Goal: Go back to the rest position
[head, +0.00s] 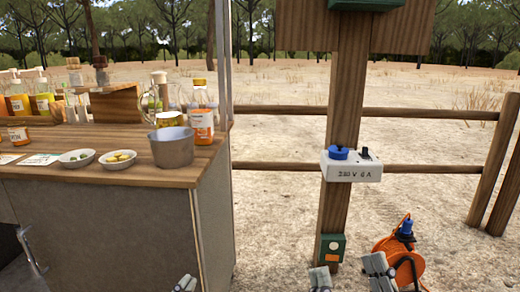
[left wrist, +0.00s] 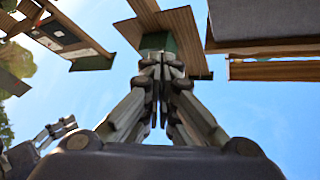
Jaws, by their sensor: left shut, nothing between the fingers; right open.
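My left gripper (head: 185,284) shows at the bottom edge of the head view, in front of the counter's right end. In the left wrist view the left gripper (left wrist: 162,62) has its fingers together with nothing between them, against blue sky and wooden boards. My right gripper (head: 350,276) is at the bottom edge of the head view, right of the left one. Its two fingers are spread apart, and nothing shows between them. Most of both arms is out of the head view.
The wooden counter (head: 110,174) at left holds bottles, small bowls (head: 118,160) and a grey bucket (head: 171,148) near its right edge. A 230 V box (head: 352,168) and a green socket (head: 330,250) are on the post. An orange cable reel (head: 402,255) stands beside it.

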